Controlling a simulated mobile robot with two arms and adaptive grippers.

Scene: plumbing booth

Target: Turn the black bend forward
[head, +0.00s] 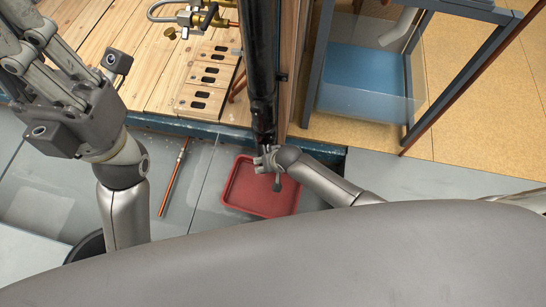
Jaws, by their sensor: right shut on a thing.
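A black pipe (259,60) runs down the middle of the head view, along the wooden post. Its lower black end (264,122), which I take to be the black bend, meets my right gripper (265,156). My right gripper is shut on it, above the red tray; the jaws are small here and hide part of the contact. A small grey-green piece (277,186) shows just below the gripper. My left gripper (32,48) is raised at the upper left, its fingers apart and empty, away from the pipe.
A red tray (238,190) lies on the grey floor below my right gripper. A copper pipe (172,180) lies left of it. A slotted wooden block (208,82) and brass fittings (205,18) are on the planks. A blue-framed water tank (365,80) stands right of the post.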

